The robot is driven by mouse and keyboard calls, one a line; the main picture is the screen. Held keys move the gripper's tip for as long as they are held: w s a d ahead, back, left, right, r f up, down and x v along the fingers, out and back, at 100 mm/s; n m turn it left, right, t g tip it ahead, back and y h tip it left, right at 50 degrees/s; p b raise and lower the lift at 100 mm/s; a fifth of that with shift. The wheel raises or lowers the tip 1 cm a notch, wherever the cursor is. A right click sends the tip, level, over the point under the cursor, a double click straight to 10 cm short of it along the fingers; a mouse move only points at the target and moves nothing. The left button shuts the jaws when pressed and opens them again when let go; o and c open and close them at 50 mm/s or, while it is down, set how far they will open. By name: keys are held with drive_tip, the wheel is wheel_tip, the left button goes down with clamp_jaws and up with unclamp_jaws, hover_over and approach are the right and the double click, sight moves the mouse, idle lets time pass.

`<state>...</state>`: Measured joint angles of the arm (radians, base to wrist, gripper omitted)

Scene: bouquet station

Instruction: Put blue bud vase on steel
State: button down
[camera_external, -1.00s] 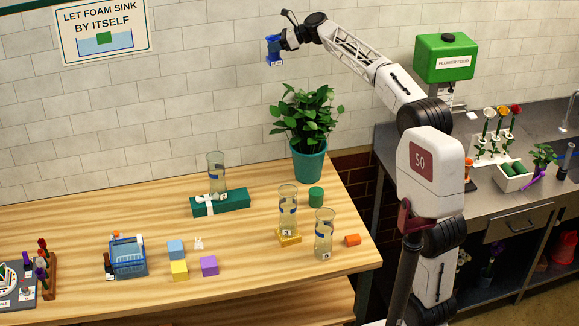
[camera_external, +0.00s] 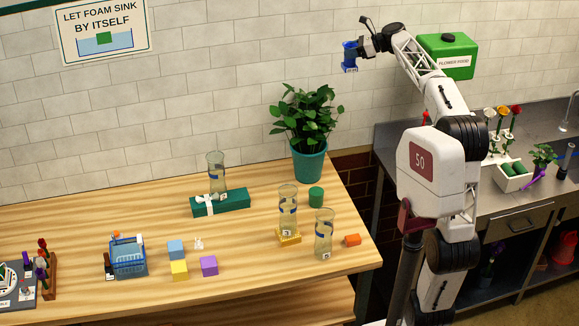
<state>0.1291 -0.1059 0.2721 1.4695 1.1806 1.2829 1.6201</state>
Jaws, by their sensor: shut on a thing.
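My gripper (camera_external: 362,52) is shut on the blue bud vase (camera_external: 349,56) and holds it high in the air in front of the tiled wall. The vase hangs below and left of the gripper, roughly upright, above and right of the potted plant. The steel counter (camera_external: 430,144) is at the right, partly hidden behind my arm. The vase is apart from both the wooden table and the steel.
A green plant in a teal pot (camera_external: 308,162) stands at the wooden table's back right. Glass cylinders (camera_external: 324,236) stand near its right end. The steel bears a white planter (camera_external: 514,180), stemmed flowers (camera_external: 514,115) and a green dispenser (camera_external: 447,57) above it. A faucet (camera_external: 566,110) is far right.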

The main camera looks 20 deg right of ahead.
drive_tip(key=s+d+f, duration=0.1)
drive_tip(key=d+f, duration=0.8)
drive_tip(key=f, duration=0.1)
drive_tip(key=w+f+m+t+h, duration=0.1)
drive_tip(key=w+f, duration=0.3)
drive_tip(key=f, duration=1.1)
drive_tip(key=w+a+f+m+t+h, duration=0.15)
drive_tip(key=w+f, duration=0.25)
drive_tip(key=f, duration=1)
drive_tip(key=w+f+m+t+h, duration=0.15)
drive_tip(key=w+f, duration=0.25)
drive_tip(key=f, duration=1.1)
drive_tip(key=w+d+f+m+t+h, duration=0.1)
drive_tip(key=d+f+m+h, duration=0.1)
drive_tip(key=f, duration=0.5)
drive_tip(key=w+d+f+m+t+h, duration=0.2)
drive_tip(key=d+f+m, duration=0.1)
drive_tip(key=f, duration=0.4)
drive_tip(key=shift+d+f+m, duration=0.2)
drive_tip(key=shift+d+m, duration=0.05)
drive_tip(key=shift+m, duration=0.15)
drive_tip(key=a, duration=0.7)
